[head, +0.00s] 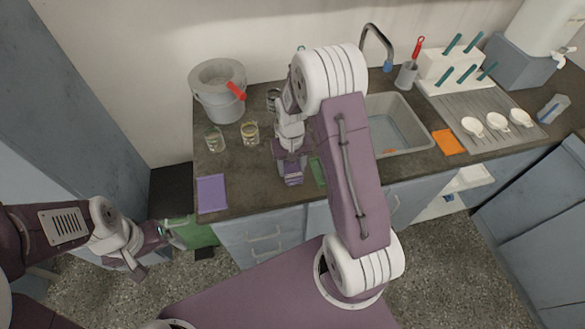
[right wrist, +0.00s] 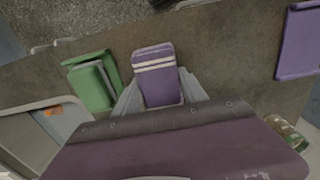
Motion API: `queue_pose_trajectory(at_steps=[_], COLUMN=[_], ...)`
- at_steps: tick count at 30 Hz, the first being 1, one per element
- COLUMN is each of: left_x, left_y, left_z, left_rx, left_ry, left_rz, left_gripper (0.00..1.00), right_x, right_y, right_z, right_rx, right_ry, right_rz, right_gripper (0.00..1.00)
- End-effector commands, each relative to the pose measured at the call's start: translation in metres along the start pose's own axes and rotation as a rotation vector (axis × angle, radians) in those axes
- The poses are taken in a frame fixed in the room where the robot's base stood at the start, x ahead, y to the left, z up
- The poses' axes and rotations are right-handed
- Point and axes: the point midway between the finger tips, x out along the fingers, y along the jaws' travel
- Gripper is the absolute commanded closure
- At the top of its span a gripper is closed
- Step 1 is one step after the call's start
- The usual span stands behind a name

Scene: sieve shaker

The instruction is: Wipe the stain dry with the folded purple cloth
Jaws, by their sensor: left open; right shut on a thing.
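The folded purple cloth (right wrist: 155,75), with white stripes, is between the fingers of my right gripper (right wrist: 158,98) in the right wrist view. In the head view the cloth (head: 292,180) hangs at my right gripper (head: 291,165), over the front part of the dark counter (head: 248,182). I cannot tell whether it touches the counter. I make out no stain in either view; my right arm covers part of the counter. My left gripper (head: 170,236) is open and empty at the lower left, off the counter.
A flat purple mat (head: 212,193) lies at the counter's left front. A green item (right wrist: 93,80) lies beside the gripper, toward the sink (head: 400,130). Glasses (head: 250,132) and a grey bucket (head: 219,92) stand behind. A green bin (head: 203,234) is near my left gripper.

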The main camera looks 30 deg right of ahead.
Motion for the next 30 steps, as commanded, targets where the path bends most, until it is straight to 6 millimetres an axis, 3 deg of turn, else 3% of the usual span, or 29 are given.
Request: queue_pose_trajectory(at_steps=[1, 13, 30], left_x=[-0.009, -0.042, -0.043], left_y=[0.0, 0.001, 0.001], left_z=[-0.001, -0.004, -0.004], left_rx=[0.0, 0.0, 0.0], left_ry=[0.0, 0.0, 0.0], left_rz=[0.0, 0.0, 0.0], left_gripper=[0.06, 0.06, 0.06], right_x=[-0.009, -0.044, -0.046], right_y=[0.0, -0.001, -0.001], right_z=[-0.001, -0.004, -0.004], right_rx=[0.0, -0.002, -0.002], right_ry=[0.0, 0.001, 0.001], right_rz=[0.0, 0.0, 0.0], right_gripper=[0.88, 0.88, 0.88])
